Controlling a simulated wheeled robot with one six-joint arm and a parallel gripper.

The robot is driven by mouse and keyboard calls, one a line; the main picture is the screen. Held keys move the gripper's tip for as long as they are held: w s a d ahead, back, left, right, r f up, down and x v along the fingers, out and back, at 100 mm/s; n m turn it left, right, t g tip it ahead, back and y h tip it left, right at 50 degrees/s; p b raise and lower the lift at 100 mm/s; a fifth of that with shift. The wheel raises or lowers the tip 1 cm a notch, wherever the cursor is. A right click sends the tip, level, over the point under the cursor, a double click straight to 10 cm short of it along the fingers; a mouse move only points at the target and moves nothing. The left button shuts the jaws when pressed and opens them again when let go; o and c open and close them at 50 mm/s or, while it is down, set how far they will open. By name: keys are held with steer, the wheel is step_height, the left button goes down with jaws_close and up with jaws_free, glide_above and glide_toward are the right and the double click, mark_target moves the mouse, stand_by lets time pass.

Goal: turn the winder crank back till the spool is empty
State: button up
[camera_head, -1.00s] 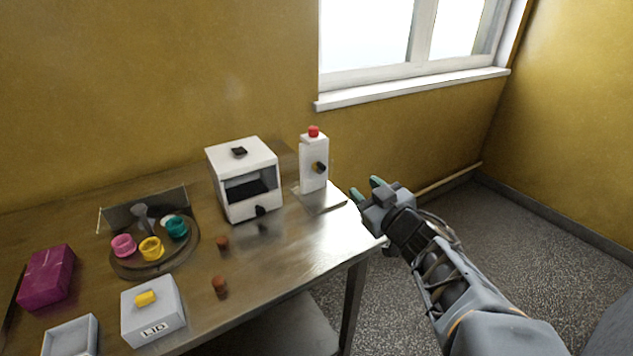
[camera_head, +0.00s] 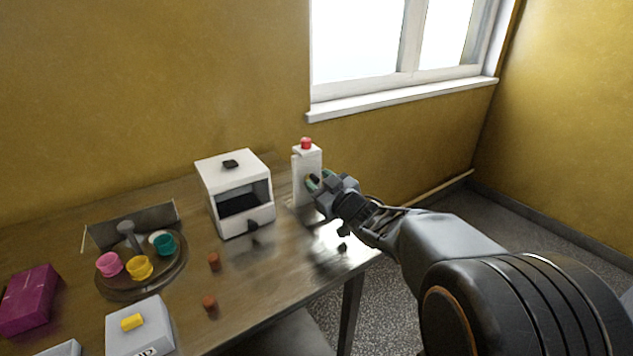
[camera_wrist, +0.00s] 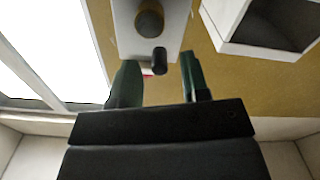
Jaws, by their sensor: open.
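A white upright housing (camera_head: 303,163) with a red button (camera_head: 306,143) on top stands at the table's right end. In the wrist view, its white face (camera_wrist: 179,30) carries a round brown-and-dark hub (camera_wrist: 149,18) and a short dark handle (camera_wrist: 159,59) that looks like the crank grip. My gripper (camera_head: 317,183) is in front of this face and hides part of it. In the wrist view, my gripper (camera_wrist: 156,74) is open, its green fingers on either side of the handle's line. I cannot tell whether they touch it. I cannot make out a spool.
A white open-fronted box (camera_head: 234,193) stands close left of the housing. A round tray (camera_head: 128,290) with coloured cups, a grey box (camera_head: 140,325) and a magenta block (camera_head: 28,299) are farther left. The table's right edge lies under my arm.

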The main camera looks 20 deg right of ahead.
steer(key=shift+w+a, duration=0.2)
steer(key=shift+w, duration=0.45)
jaws_close()
